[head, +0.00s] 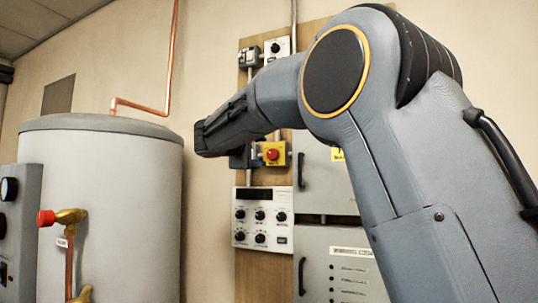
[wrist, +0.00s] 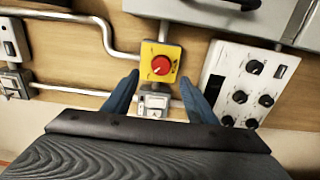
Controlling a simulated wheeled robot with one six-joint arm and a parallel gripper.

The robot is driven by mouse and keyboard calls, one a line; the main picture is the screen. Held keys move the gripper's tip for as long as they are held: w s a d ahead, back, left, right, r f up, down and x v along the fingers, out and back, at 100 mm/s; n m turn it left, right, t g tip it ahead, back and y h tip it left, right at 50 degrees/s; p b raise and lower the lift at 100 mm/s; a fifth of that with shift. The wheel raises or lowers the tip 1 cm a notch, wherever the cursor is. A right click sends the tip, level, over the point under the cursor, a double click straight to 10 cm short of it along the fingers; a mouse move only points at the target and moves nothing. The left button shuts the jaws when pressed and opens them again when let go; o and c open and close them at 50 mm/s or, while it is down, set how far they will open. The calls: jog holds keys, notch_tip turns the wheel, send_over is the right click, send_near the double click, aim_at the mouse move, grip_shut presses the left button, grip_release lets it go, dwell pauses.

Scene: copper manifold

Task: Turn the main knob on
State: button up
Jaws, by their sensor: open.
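No label that I can read marks the main knob, so I cannot tell which knob it is. A white control panel (head: 262,218) with a dark display and several black knobs is on the wooden board; it also shows at the right in the wrist view (wrist: 215,85). One of its knobs (wrist: 253,67) has a reddish mark. A yellow box with a red round button (wrist: 160,65) lies just beyond my gripper (wrist: 161,76). My gripper is open, its two blue fingers apart, with a grey switch box (wrist: 154,101) showing between them. Nothing is held.
Two small switch boxes (head: 277,48) sit high on the board. Grey cabinets (head: 340,262) with black handles stand right and below, partly behind my arm. A large tank (head: 115,170) with copper pipe and a red-capped brass valve (head: 62,217) stands left. Conduits (wrist: 75,92) run along the board.

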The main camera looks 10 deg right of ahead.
aim_at(271, 154)
jog(key=p+x, duration=0.2)
jog(key=x, duration=0.5)
jog(key=shift+w+d+f+p, duration=0.1)
jog(key=shift+w+p, duration=0.05)
jog(key=shift+p, duration=0.15)
jog(key=c, duration=1.1)
jog(key=shift+o, duration=0.2)
